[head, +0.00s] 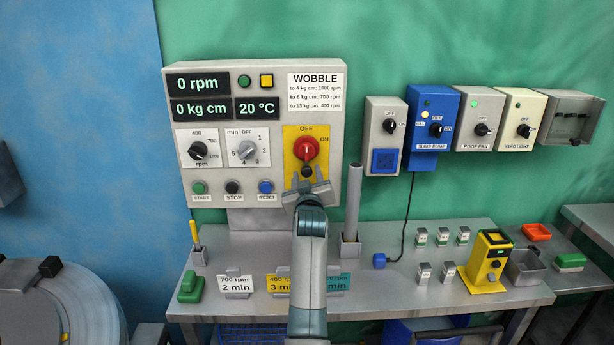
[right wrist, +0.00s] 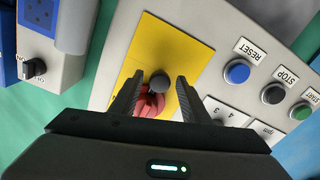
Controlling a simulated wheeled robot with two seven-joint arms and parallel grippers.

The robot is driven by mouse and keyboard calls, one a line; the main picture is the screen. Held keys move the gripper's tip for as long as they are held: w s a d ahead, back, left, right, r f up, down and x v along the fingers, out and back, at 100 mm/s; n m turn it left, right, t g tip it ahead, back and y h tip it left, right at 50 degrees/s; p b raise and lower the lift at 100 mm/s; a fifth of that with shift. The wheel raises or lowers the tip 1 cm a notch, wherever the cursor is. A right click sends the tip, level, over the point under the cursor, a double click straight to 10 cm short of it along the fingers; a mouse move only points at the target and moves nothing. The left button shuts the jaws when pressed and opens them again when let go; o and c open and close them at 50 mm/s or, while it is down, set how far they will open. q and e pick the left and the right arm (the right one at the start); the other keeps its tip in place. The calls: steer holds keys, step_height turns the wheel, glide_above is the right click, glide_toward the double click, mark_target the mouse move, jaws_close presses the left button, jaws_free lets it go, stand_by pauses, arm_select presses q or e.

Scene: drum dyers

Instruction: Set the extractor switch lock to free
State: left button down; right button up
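The red rotary switch (head: 306,149) sits on a yellow plate marked OFF and ON on the grey control panel. Its pointer stands near OFF. A small dark round lock knob (head: 307,171) is just below it. My right gripper (head: 307,184) is at the lower part of the yellow plate. In the right wrist view its open fingers (right wrist: 158,88) stand either side of the dark lock knob (right wrist: 159,82), with gaps showing. The red switch (right wrist: 150,104) shows partly between the fingers, the rest hidden by my gripper. My left gripper is not in view.
START, STOP and RESET buttons (head: 265,187) lie left of my gripper. A grey upright post (head: 352,200) stands close to its right. Several switch boxes (head: 432,117) hang further right. Number cards (head: 283,283) and small blocks stand on the bench (head: 400,297) below.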

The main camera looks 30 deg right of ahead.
jaws_close()
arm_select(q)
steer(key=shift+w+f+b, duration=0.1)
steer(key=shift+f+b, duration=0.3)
arm_select(e)
step_height(320, 180, down, 2)
steer(key=shift+f, duration=0.15)
steer(key=shift+o, duration=0.9)
jaws_free()
steer(key=shift+w, duration=0.1)
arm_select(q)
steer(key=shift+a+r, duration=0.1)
arm_select(e)
steer(key=shift+s, duration=0.2)
